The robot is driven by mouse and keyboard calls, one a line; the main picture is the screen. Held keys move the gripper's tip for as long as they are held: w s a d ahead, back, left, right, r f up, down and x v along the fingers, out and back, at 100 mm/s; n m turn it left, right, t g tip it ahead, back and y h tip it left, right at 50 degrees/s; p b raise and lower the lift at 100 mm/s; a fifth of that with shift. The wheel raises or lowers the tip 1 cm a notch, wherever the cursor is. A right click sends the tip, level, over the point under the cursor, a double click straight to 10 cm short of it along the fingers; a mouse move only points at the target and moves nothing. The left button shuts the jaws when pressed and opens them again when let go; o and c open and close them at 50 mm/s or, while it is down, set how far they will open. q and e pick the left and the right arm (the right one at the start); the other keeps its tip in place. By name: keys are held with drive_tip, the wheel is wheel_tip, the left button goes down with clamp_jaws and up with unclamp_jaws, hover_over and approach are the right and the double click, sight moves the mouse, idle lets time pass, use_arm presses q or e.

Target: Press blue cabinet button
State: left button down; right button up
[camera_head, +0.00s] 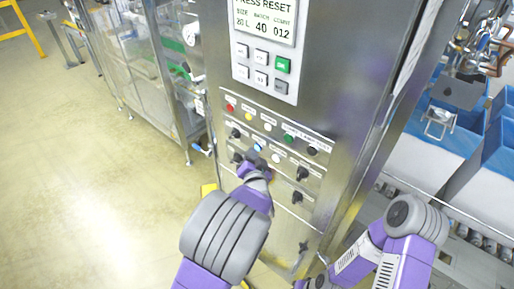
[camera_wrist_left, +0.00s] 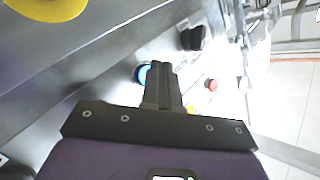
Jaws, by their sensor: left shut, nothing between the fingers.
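The blue button (camera_head: 258,147) is small and round, on the sloping control panel of the steel cabinet (camera_head: 350,60). My left gripper (camera_head: 254,165) is just below it in the head view, close to the panel. In the left wrist view the blue button (camera_wrist_left: 141,74) shows at the left edge of my shut fingers (camera_wrist_left: 161,70), partly hidden by them. The fingers hold nothing. I cannot tell whether the fingertips touch the button.
Other buttons line the panel: red (camera_head: 230,107), yellow (camera_head: 249,116), green (camera_head: 289,138) and black (camera_head: 312,151). Black rotary switches (camera_head: 302,173) stick out below. A display with a keypad (camera_head: 262,75) sits above. Blue bins (camera_head: 440,125) stand at right. Floor at left is open.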

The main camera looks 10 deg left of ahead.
use_arm(q)
drive_tip(key=shift+w+d, duration=0.2)
drive_tip(key=shift+w, duration=0.15)
idle(0.3)
drive_tip(key=shift+s+a, duration=0.1)
drive_tip(key=shift+s, duration=0.05)
drive_tip(key=shift+s+a, duration=0.35)
drive_tip(key=shift+s, duration=0.2)
idle(0.3)
drive_tip(key=s+a, duration=0.1)
drive_tip(key=s, duration=0.1)
drive_tip(key=s+a, duration=0.1)
drive_tip(key=s, duration=0.1)
drive_tip(key=shift+a, duration=0.35)
idle(0.6)
